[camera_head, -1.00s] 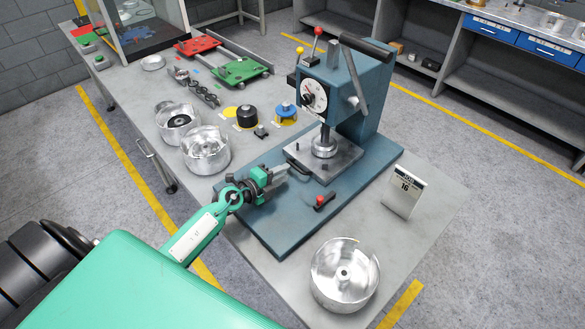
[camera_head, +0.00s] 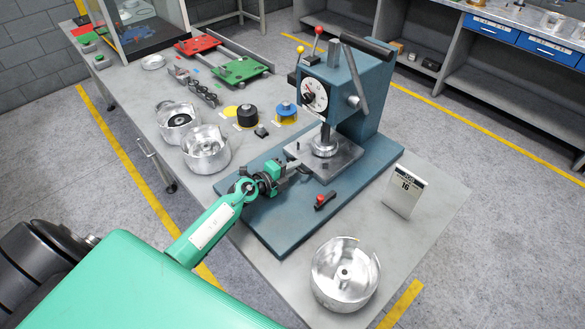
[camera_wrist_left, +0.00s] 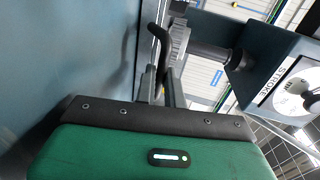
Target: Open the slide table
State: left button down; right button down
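A blue press (camera_head: 345,85) stands on a blue base plate, with a grey slide table (camera_head: 340,160) under its ram. A dark bent handle (camera_wrist_left: 165,45) is on the slide table's near side; in the head view it is mostly hidden by my gripper. My left gripper (camera_head: 290,167) is at this handle, low over the base. In the left wrist view its two fingers (camera_wrist_left: 162,85) stand apart, with the handle's end between or just beyond them; contact is not clear. My right gripper is not in view.
A red-knobbed part (camera_head: 322,200) lies on the base. A silver drum (camera_head: 345,275) stands at the table's near end, and two more drums (camera_head: 206,150) are left of the press. A sign (camera_head: 404,192) reading 16 stands at right. Bare table lies around the sign.

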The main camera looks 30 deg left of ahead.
pick_arm(q)
jog(key=s+a, duration=0.1)
jog(key=s, duration=0.2)
jog(key=s+a, duration=0.1)
jog(key=s, duration=0.2)
jog(key=s+a, duration=0.1)
jog(key=s, duration=0.2)
jog(key=shift+s+a+f+p, duration=0.15)
jog(key=shift+s+f+p, duration=0.05)
jog(key=shift+p, duration=0.15)
jog(key=v, duration=0.4)
jog(key=f+b+v, duration=0.1)
jog(key=v, duration=0.2)
jog(key=f+b+v, duration=0.1)
jog(key=v, duration=0.3)
jog(key=shift+s+a+f, duration=0.1)
jog(key=shift+s+a, duration=0.15)
jog(key=shift+s, duration=0.25)
jog(key=shift+s+a+b, duration=0.25)
jog(key=shift+s+b, duration=0.05)
jog(key=shift+s, duration=0.4)
jog(key=c, duration=1.5)
grip_release()
jog(key=shift+s, duration=0.1)
